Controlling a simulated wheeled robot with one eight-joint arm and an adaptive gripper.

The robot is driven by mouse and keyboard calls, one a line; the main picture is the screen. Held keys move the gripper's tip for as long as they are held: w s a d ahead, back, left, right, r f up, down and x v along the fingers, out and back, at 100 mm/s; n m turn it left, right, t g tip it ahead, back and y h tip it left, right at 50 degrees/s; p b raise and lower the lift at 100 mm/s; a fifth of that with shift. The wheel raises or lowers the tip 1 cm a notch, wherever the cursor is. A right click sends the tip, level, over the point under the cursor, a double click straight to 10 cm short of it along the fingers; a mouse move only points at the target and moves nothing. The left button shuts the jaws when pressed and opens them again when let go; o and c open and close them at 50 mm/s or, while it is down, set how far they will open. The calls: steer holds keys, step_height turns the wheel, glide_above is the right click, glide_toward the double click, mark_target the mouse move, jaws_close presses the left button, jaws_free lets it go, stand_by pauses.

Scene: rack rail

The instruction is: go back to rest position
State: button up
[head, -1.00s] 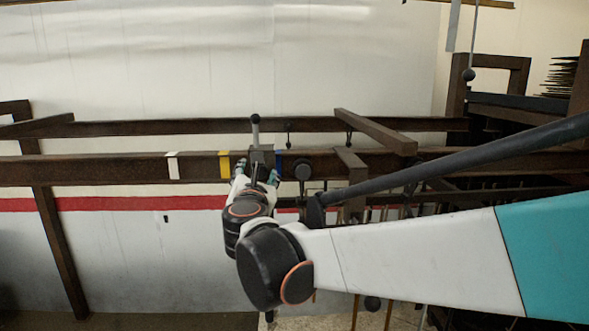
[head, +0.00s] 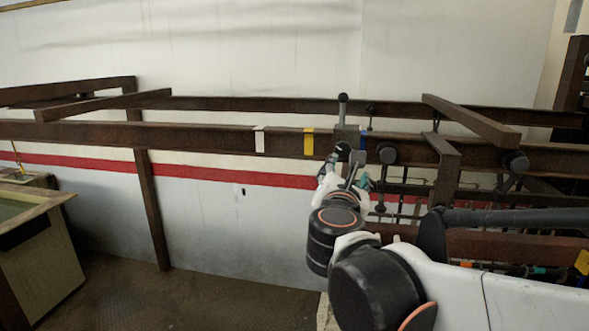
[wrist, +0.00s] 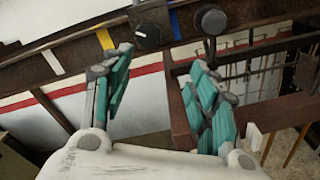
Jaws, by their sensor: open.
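My gripper (head: 347,172) is at the middle right of the head view, just in front of the brown rail (head: 215,137). In the wrist view my gripper (wrist: 163,95) shows its two teal-padded fingers spread wide, with nothing between them. A dark block with a knob (wrist: 151,25) sits on the rail just beyond the fingertips, apart from them. In the head view this block (head: 346,134) has an upright dark handle on top, and my gripper partly hides its lower side.
White (head: 260,139), yellow (head: 308,142) and blue (head: 363,140) bands mark the rail. A round dark knob (head: 387,153) is right of the block. Brown posts and beams crowd the right. A bench (head: 35,245) stands at lower left, with open floor (head: 190,295) beside it.

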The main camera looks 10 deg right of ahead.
steer(key=s+d+f+m+g+b, duration=0.25)
steer(key=s+f+m+b, duration=0.2)
steer(key=f, duration=0.45)
steer(key=s+d+f+m+g+b, duration=0.25)
steer(key=f+m+b, duration=0.3)
steer(key=f, duration=0.45)
steer(key=s+d+f+m+g+b, duration=0.1)
steer(key=s+d+f+m+b, duration=0.25)
steer(key=f+b, duration=0.4)
steer(key=s+a+f+m+g+y+b, duration=0.1)
steer(key=s+f+m+b, duration=0.3)
steer(key=f, duration=0.5)
steer(key=s+a+f+m+g+y+b, duration=0.1)
steer(key=s+a+f+m+y+b, duration=0.2)
steer(key=f, duration=0.5)
steer(key=s+a+f+m+g+y+b, duration=0.1)
steer(key=s+a+f+m+b, duration=0.1)
steer(key=s+f+m+b, duration=0.3)
steer(key=shift+f+m+g+y+b, duration=0.4)
steer(key=shift+f+b, duration=0.45)
steer(key=shift+f, duration=1.5)
steer(key=shift+s, duration=0.1)
